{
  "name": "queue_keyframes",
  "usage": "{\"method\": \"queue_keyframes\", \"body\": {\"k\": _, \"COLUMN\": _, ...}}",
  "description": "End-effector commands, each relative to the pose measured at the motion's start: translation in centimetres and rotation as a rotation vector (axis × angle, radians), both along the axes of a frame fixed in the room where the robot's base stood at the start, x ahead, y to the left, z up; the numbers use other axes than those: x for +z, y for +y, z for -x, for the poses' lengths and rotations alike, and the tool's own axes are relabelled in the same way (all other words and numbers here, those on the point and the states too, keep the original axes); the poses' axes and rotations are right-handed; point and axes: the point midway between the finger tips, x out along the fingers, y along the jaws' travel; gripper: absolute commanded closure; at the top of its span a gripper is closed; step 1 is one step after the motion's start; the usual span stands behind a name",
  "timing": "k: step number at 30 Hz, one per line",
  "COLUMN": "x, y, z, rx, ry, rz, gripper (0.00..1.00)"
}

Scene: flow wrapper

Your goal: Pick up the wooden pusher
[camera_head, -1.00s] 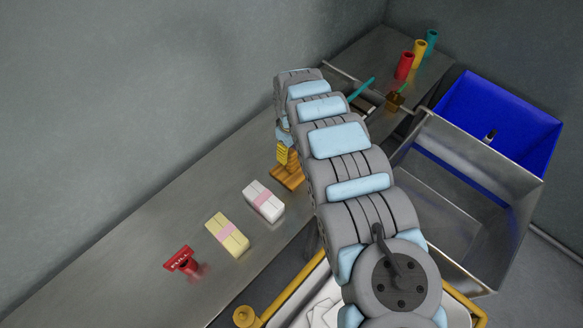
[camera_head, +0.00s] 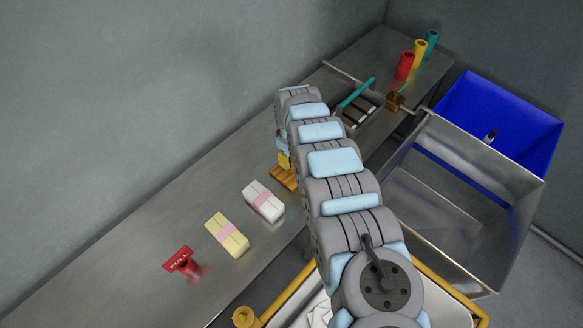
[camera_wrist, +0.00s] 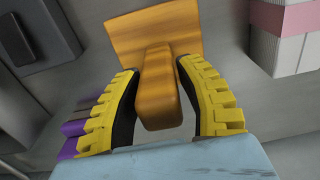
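The wooden pusher (camera_head: 283,178) stands on the steel table, partly hidden by my arm in the head view. In the wrist view it is an orange-brown wooden plate (camera_wrist: 155,27) with a block handle (camera_wrist: 157,95) rising toward the camera. My gripper (camera_wrist: 157,66) has yellow ribbed fingers with black inner pads, one on each side of the handle. Narrow gaps show between the pads and the handle, so the fingers look open around it. In the head view only a little of my yellow gripper (camera_head: 285,160) shows, just above the pusher.
A white pink-banded pack (camera_head: 264,202), a yellow pink-banded pack (camera_head: 227,235) and a red PULL-tagged item (camera_head: 182,262) lie toward the lower left. A tray with dark bars (camera_head: 358,108) lies beyond my arm. A steel bin (camera_head: 440,205) and blue bin (camera_head: 500,115) stand right.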

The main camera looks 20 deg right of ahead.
Motion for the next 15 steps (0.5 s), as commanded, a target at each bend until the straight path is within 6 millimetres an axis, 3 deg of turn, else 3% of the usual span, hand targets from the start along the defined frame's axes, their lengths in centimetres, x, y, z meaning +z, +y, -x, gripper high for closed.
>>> {"method": "queue_keyframes", "body": {"k": 1, "x": 0.00, "y": 0.00, "z": 0.00, "rx": 0.000, "ry": 0.000, "rz": 0.000, "gripper": 0.80}}
{"method": "queue_keyframes", "body": {"k": 3, "x": 0.00, "y": 0.00, "z": 0.00, "rx": 0.000, "ry": 0.000, "rz": 0.000, "gripper": 1.00}}
{"method": "queue_keyframes", "body": {"k": 15, "x": -0.06, "y": 0.01, "z": 0.02, "rx": 0.000, "ry": 0.000, "rz": 0.000, "gripper": 1.00}}
